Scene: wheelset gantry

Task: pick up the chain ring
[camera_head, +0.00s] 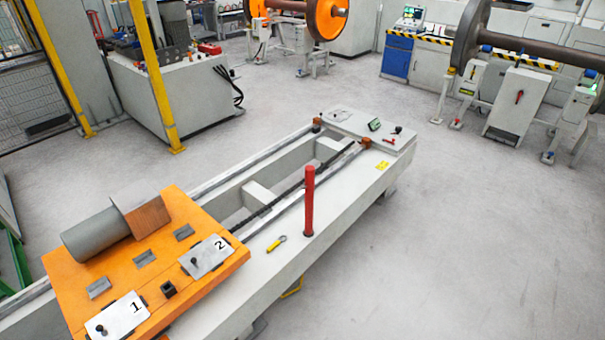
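A small yellow item with a ring-like end (276,243) lies on the pale top of the long machine bed (345,195), left of an upright red post (309,200). It looks like the chain ring, but it is too small to be certain. A dark chain (290,190) runs along the slot of the bed. Neither of my grippers shows in the head view.
An orange carriage (75,262) with plates marked 1 (118,317) and 2 (207,258) and a grey cylinder (95,235) stands at the bed's near left end. A yellow post (160,90) rises behind. The floor on the right is clear.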

